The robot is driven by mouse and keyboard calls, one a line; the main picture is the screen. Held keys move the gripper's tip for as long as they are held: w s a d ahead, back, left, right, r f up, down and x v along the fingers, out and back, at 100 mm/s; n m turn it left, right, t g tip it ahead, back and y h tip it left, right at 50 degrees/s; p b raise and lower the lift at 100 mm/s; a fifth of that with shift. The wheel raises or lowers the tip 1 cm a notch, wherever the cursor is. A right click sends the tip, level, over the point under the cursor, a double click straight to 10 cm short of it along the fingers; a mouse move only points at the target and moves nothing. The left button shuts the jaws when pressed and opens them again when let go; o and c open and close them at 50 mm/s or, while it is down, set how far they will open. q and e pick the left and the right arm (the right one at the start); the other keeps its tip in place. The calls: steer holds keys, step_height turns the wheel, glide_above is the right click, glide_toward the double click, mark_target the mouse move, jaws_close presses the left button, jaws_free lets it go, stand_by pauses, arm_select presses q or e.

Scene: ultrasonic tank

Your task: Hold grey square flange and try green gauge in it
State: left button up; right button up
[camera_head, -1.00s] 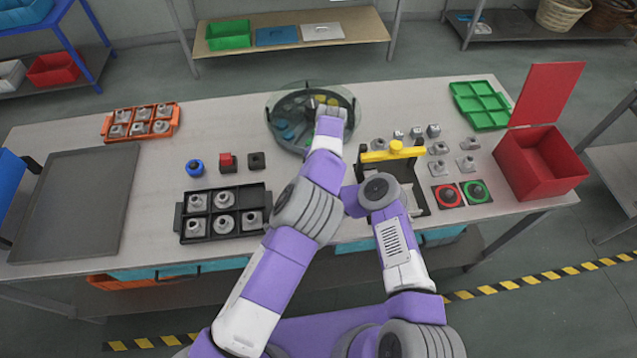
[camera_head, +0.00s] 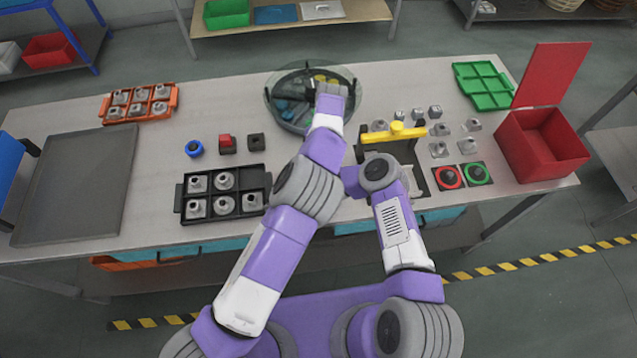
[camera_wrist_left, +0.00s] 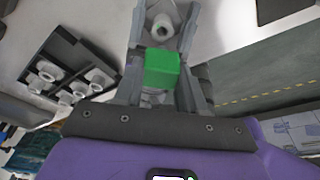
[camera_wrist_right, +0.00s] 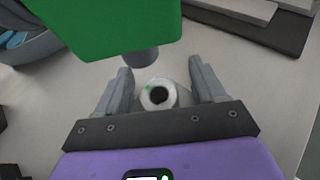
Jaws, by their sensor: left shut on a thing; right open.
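The green gauge (camera_wrist_left: 162,70) is a green block between the fingers of my left gripper (camera_wrist_left: 162,58), which is shut on it. In the right wrist view the gauge (camera_wrist_right: 110,25) looms large at upper left, its grey pin pointing toward the flange. The grey flange (camera_wrist_right: 158,97) shows its round hub and dark bore between the fingers of my right gripper (camera_wrist_right: 160,78), which is open, with gaps at both sides. The flange hub also shows beyond the gauge in the left wrist view (camera_wrist_left: 163,25). The pin appears apart from the bore. The flange's support is unclear.
A black tray (camera_head: 222,207) of flanges is at left. A round glass-rimmed tank (camera_head: 272,100) stands behind my arms. A yellow-handled fixture (camera_head: 395,132), red and green pads, and an open red box (camera_head: 540,145) are right. Loose blue, red and black gauges (camera_head: 256,142) sit centre-left.

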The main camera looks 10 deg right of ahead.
arm_select(q)
steer(key=p+v, duration=0.2)
steer(key=p, duration=0.1)
steer(key=s+a+p+v, duration=0.1)
steer(key=p+v, duration=0.1)
steer(key=v, duration=0.1)
steer(key=p+v, duration=0.3)
steer(key=shift+s+r+p, duration=0.2)
steer(key=shift+r+p, duration=0.1)
steer(key=shift+r, duration=0.1)
arm_select(e)
steer(key=v, duration=0.9)
steer(key=shift+r, duration=0.2)
arm_select(q)
steer(key=shift+a+f, duration=0.1)
steer(key=shift+f, duration=0.1)
arm_select(e)
steer(key=shift+s+a+r, duration=0.15)
steer(key=shift+s+a, duration=0.4)
steer(key=shift+a, duration=0.25)
steer(key=shift+s+a+r, duration=0.2)
steer(key=shift+s+a, duration=0.1)
steer(key=shift+s, duration=0.05)
